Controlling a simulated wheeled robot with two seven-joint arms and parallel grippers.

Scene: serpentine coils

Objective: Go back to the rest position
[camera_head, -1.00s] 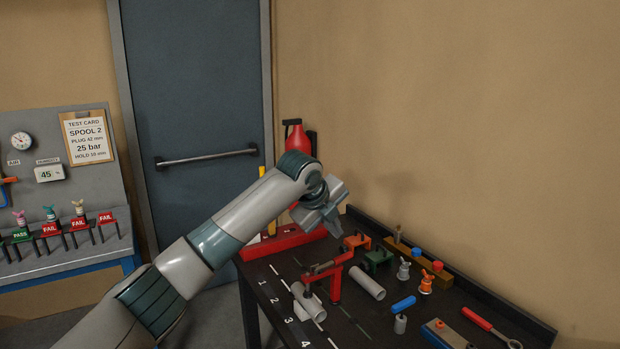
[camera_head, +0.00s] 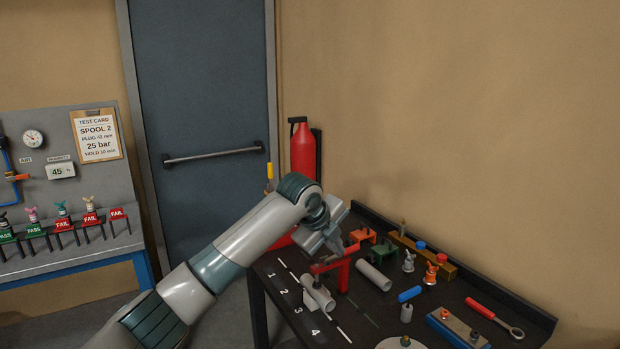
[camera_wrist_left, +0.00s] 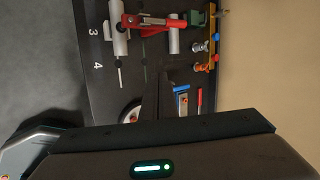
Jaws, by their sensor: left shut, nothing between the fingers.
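My left arm comes in from the lower left of the head view. Its gripper (camera_head: 336,240) is shut and empty, held above the back left part of the dark workbench (camera_head: 372,322). It hides part of a red item behind it on the bench. A red clamp (camera_head: 332,268) and a grey pipe piece (camera_head: 318,293) lie just below the gripper in the picture. In the left wrist view the red clamp (camera_wrist_left: 155,22) shows near the top, with dark finger shapes in the middle. My right gripper is not in view.
The bench holds another pipe (camera_head: 373,276), a green clamp (camera_head: 384,253), a blue cylinder (camera_head: 410,294) and a red-handled wrench (camera_head: 492,316). A fire extinguisher (camera_head: 303,150) hangs on the wall behind. A test panel (camera_head: 50,200) stands left of the door (camera_head: 205,90).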

